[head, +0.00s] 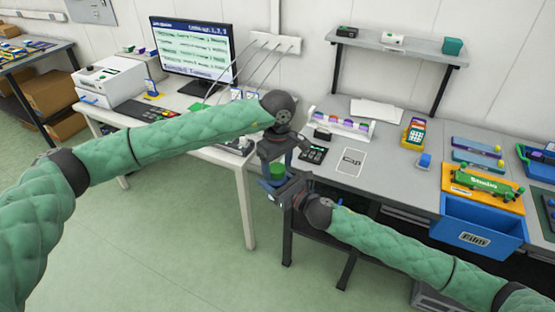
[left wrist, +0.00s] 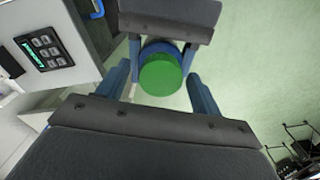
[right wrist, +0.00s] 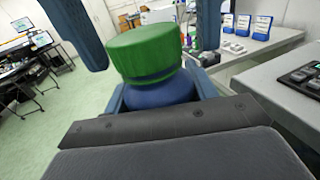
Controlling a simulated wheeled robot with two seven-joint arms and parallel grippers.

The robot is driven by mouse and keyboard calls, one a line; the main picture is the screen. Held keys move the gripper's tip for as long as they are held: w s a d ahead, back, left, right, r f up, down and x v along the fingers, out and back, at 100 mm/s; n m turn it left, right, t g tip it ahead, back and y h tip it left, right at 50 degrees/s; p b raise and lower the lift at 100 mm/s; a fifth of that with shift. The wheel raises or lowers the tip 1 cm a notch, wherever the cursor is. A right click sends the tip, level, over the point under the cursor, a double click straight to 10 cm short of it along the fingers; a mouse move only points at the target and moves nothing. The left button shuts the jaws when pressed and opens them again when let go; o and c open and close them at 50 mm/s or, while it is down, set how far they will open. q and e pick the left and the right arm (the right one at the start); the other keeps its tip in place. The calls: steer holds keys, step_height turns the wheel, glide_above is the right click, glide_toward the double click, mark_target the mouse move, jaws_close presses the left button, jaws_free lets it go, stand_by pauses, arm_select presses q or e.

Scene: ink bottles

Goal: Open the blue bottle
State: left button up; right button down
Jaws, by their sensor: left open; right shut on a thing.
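The blue bottle (right wrist: 160,92) has a wide green cap (right wrist: 145,52) on top. My right gripper (head: 275,186) is shut on the blue body below the cap and holds the bottle off the table, in front of its edge. The cap also shows from above in the left wrist view (left wrist: 161,75), with a rim of blue behind it. My left gripper (left wrist: 161,90) is open above the bottle, its blue fingers on either side of the cap with gaps visible. In the head view the green cap (head: 278,171) shows between the two grippers, and most of the body is hidden.
A white desk (head: 190,110) with a monitor (head: 193,47) stands on the left. Open floor lies below the grippers.

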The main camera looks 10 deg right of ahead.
arm_select(q)
steer(key=c, duration=1)
steer(key=n, duration=0.4)
steer(key=shift+d, duration=0.1)
steer(key=n, duration=0.4)
steer(key=shift+w+r, duration=0.1)
steer(key=n, duration=0.4)
steer(key=shift+n, duration=0.3)
steer(key=n, duration=0.3)
steer(key=shift+w+n, duration=0.1)
steer(key=shift+n, duration=0.3)
